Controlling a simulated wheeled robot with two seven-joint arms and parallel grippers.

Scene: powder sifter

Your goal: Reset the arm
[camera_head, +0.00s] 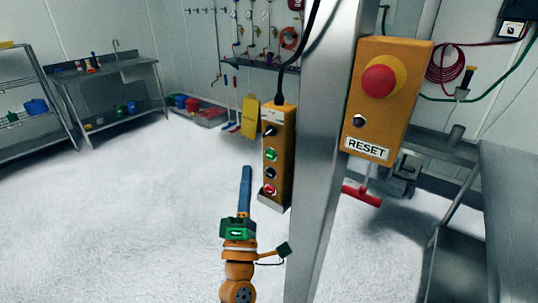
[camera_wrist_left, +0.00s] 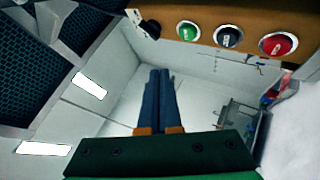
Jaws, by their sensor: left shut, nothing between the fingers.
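My left gripper (camera_head: 246,168) points upward at the lower middle of the head view, its blue fingers closed together and empty. It also shows in the left wrist view (camera_wrist_left: 160,71), with the two fingers side by side. An orange control box (camera_head: 278,155) with a column of knobs and buttons hangs just right of the fingers; they appear apart from it. Its edge crosses the top of the left wrist view (camera_wrist_left: 212,22) with green, black and red buttons. My right gripper is not in view.
A steel post (camera_head: 325,150) stands right of the control box. An orange box (camera_head: 400,125) labelled RESET carries a red mushroom button (camera_head: 379,81). A steel table (camera_head: 510,180) is at the right, a sink bench (camera_head: 105,68) at the back left. The white floor at left is clear.

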